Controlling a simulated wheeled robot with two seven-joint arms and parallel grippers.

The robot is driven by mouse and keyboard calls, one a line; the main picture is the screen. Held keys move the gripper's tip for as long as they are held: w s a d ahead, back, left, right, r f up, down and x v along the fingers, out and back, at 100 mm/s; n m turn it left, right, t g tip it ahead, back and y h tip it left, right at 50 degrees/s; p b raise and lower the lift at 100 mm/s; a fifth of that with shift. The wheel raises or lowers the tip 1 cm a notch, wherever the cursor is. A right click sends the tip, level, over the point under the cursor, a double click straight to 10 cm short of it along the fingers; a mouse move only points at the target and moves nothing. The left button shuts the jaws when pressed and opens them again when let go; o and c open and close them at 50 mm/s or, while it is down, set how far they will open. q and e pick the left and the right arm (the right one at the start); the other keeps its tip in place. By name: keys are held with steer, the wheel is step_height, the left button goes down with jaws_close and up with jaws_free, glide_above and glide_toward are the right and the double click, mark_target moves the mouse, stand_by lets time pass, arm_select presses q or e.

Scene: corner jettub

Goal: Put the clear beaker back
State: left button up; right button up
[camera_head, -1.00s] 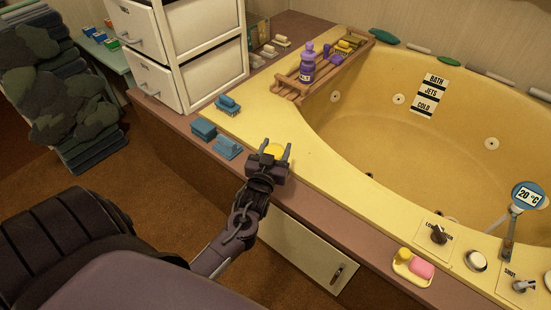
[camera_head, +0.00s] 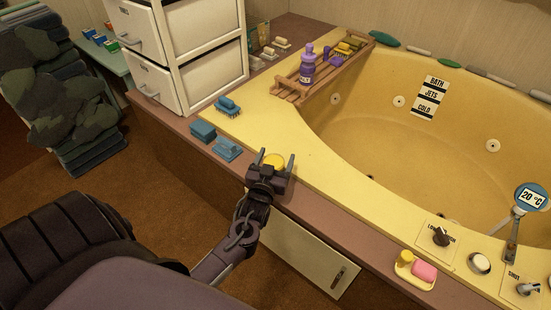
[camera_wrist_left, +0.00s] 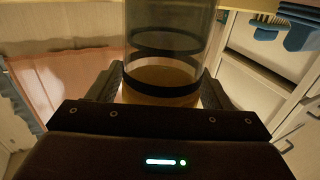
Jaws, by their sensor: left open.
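The clear beaker shows in the left wrist view (camera_wrist_left: 165,45) as a see-through cylinder with dark rings and a tan part near the fingers. It stands between the two fingers of my left gripper (camera_wrist_left: 160,88). In the head view, my left gripper (camera_head: 275,161) is at the tub's front ledge, fingers spread, with a round yellow top (camera_head: 274,161) between them, seemingly the beaker's. The fingers look open around it; whether either touches it I cannot tell. The beaker's lower part is hidden in the head view. My right gripper is not in view.
Blue brushes (camera_head: 227,149) and a blue block (camera_head: 203,131) lie left of the gripper, by the white drawers (camera_head: 207,75). A wooden rack (camera_head: 291,88) holds a purple bottle (camera_head: 307,66). A soap dish (camera_head: 401,270) sits right. The yellow ledge (camera_head: 325,172) between is clear.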

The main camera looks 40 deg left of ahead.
arm_select(q)
steer(key=shift+s+r, duration=0.1)
steer(key=shift+r, duration=0.1)
steer(key=p+v, duration=0.2)
steer(key=v, duration=0.9)
steer(key=s+d+f+m+g+h, duration=0.2)
steer(key=d+g+h, duration=0.15)
steer(key=d, duration=0.25)
steer(key=s+d+f+m+g+h, duration=0.1)
steer(key=d+f+m+g+h, duration=0.1)
steer(key=d+f+g+h, duration=0.3)
steer(key=s+d+r+m+g, duration=0.1)
steer(key=s+d+g, duration=0.1)
steer(key=s, duration=0.3)
steer(key=s+d+r+m+g+y, duration=0.1)
steer(key=s+d+r+m+g, duration=0.1)
steer(key=s+d+g, duration=0.1)
steer(key=s+d, duration=0.1)
steer(key=s, duration=0.1)
steer(key=shift+s+d+m+g, duration=0.25)
steer(key=shift+s+m+g, duration=0.05)
steer(key=shift+g, duration=0.05)
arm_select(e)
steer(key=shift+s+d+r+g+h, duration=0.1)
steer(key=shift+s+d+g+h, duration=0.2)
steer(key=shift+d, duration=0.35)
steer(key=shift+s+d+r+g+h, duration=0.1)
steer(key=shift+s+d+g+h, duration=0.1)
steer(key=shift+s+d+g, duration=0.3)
